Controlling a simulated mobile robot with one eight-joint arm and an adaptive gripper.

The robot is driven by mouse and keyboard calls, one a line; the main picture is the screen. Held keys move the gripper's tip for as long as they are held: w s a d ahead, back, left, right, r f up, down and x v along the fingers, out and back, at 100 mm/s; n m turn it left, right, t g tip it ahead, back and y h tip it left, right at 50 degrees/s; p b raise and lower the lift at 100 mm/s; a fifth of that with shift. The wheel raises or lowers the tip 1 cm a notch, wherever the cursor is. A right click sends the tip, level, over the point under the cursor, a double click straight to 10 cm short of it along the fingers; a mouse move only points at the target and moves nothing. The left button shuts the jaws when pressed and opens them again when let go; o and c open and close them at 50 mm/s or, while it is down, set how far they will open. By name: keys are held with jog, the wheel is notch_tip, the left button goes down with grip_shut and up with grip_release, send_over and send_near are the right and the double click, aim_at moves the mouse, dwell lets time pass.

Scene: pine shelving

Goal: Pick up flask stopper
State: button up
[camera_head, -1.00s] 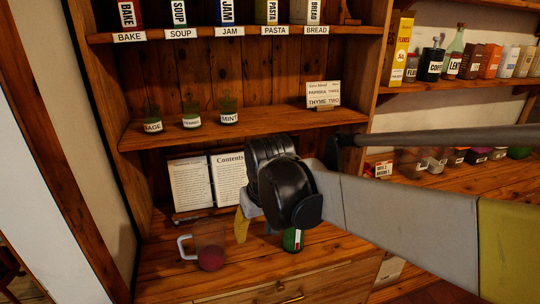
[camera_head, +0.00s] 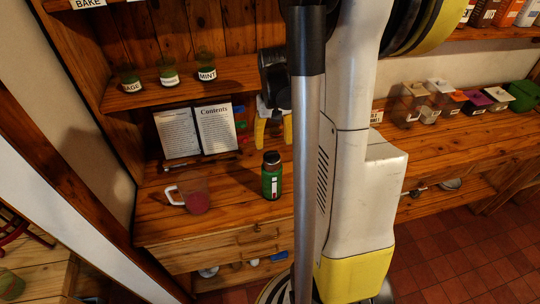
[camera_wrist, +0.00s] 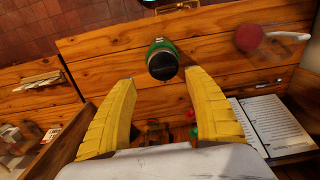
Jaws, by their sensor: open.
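The flask stopper (camera_head: 271,157) is a black cap on top of a green flask (camera_head: 270,183) that stands upright on the wooden counter. In the wrist view the black stopper (camera_wrist: 162,66) faces the camera, with a little of the green flask (camera_wrist: 160,43) behind it. My gripper (camera_head: 273,145) has yellow fingers and is open and empty, close to the stopper in the head view. In the wrist view my gripper (camera_wrist: 161,77) has its fingertips spread left and right just below the stopper; no contact shows.
An open book (camera_head: 198,130) leans at the back of the counter. Small labelled jars (camera_head: 168,74) stand on the shelf above. The counter in front of the flask is clear.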

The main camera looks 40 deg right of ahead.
aim_at(272, 152)
jog(key=f, duration=0.5)
jog(key=shift+w+a, duration=0.1)
jog(key=shift+a, duration=0.25)
jog(key=c, duration=1.2)
jog(key=shift+o, duration=0.3)
